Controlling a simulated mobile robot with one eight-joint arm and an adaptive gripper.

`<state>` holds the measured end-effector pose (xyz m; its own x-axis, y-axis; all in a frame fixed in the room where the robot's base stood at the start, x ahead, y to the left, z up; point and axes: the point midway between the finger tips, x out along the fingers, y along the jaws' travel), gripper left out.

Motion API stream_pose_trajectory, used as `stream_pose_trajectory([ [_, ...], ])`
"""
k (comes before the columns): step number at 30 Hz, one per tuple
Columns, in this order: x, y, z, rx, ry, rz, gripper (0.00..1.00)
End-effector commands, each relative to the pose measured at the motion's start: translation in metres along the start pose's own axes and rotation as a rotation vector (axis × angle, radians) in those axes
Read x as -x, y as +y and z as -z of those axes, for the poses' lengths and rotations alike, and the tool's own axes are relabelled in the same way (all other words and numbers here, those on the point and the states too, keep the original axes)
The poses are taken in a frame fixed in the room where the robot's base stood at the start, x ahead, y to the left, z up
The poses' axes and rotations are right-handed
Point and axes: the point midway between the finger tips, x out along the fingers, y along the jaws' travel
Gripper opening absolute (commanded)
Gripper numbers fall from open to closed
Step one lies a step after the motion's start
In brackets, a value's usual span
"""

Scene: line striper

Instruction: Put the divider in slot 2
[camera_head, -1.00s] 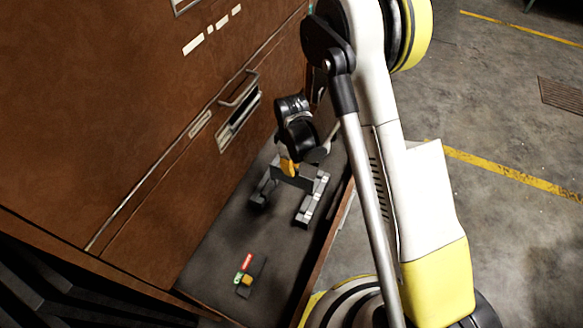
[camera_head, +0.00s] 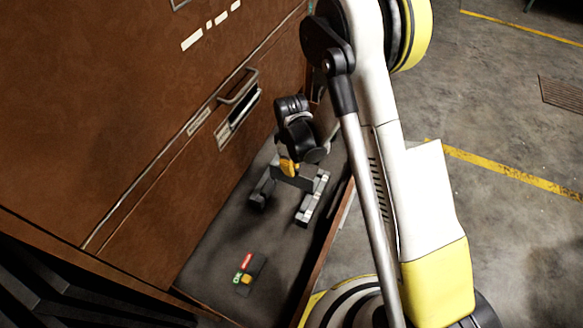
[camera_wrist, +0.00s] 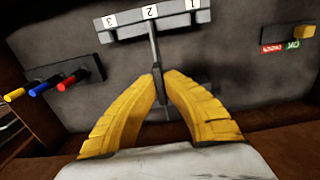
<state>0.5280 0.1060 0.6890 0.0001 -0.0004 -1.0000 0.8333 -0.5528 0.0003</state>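The divider (camera_wrist: 153,45) is a thin grey plate, seen nearly edge-on in the wrist view. The yellow fingertips of my gripper (camera_wrist: 159,76) are closed on both sides of it. In the head view the divider (camera_head: 290,179) spans between two grey slotted bars, below my gripper (camera_head: 287,166). The far slotted bar (camera_wrist: 185,22) carries the labels 3, 2 and 1, and the divider's far end lines up with label 2. The near bar is mostly hidden behind my fingers. I cannot tell how deep the divider sits in the slot.
A dark holder with yellow, blue and red pegs (camera_wrist: 73,79) is at the left of the wrist view. A block with a yellow button (camera_wrist: 303,32) and red and green labels is at the right. A brown cabinet wall (camera_head: 130,110) stands beside the dark bench top (camera_head: 215,250).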

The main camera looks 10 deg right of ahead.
Motion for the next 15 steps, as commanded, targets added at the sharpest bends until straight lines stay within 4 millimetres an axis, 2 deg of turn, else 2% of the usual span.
stream_pose_trajectory([
  [15,-0.0083,0.0,0.0,0.0,0.0,0.0,0.0],
])
